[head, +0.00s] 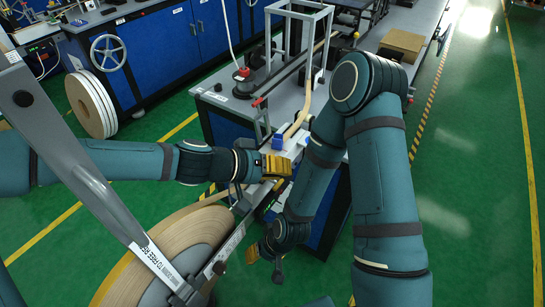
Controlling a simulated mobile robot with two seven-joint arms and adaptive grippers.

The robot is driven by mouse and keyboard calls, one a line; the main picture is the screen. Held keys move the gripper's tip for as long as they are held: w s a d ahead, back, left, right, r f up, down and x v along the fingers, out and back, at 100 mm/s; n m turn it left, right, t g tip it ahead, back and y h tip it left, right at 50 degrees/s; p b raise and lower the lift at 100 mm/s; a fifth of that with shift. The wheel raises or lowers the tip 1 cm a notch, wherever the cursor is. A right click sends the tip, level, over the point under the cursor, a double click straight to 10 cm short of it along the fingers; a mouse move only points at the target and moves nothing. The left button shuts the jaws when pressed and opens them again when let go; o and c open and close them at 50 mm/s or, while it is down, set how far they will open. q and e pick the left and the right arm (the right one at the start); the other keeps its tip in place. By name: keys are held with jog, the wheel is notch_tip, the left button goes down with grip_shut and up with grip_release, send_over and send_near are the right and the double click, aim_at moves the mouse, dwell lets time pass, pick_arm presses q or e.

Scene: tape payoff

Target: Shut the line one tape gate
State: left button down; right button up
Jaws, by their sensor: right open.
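A large tan tape reel (165,245) stands at the lower left. A grey bar (85,165) with a white printed label crosses in front of it, slanting down to the right. A second labelled grey bar (229,243) runs up from the reel's hub toward the machine. I cannot tell which part is the line one tape gate. My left gripper (277,166), with yellow finger pads, is beside the machine's near end, just below a small blue block (282,142); its opening is unclear. My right gripper (264,262) is open and lower, right of the reel, apart from it.
The machine bench (222,107) carries a grey frame and a tan tape strip (300,120). A cardboard box (402,42) sits farther back. Blue cabinets (160,45) with a handwheel (107,52) and white rolls (90,105) are at left. Green floor (480,180) is clear at right.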

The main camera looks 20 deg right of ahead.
pick_arm(q)
jog(key=shift+s+d+f, duration=0.1)
jog(key=shift+s+f, duration=0.1)
jog(key=shift+f, duration=0.4)
jog(key=shift+s+d+f, duration=0.1)
jog(key=shift+s+f, duration=0.1)
jog(key=shift+f, duration=0.4)
jog(key=shift+s+d+f, duration=0.1)
jog(key=shift+s+f, duration=0.1)
jog(key=shift+f, duration=0.4)
jog(key=shift+a+f, duration=0.1)
jog(key=shift+f, duration=0.05)
jog(key=v, duration=0.7)
jog(key=shift+w+r, duration=0.15)
jog(key=shift+r, duration=0.3)
jog(key=shift+a, duration=0.15)
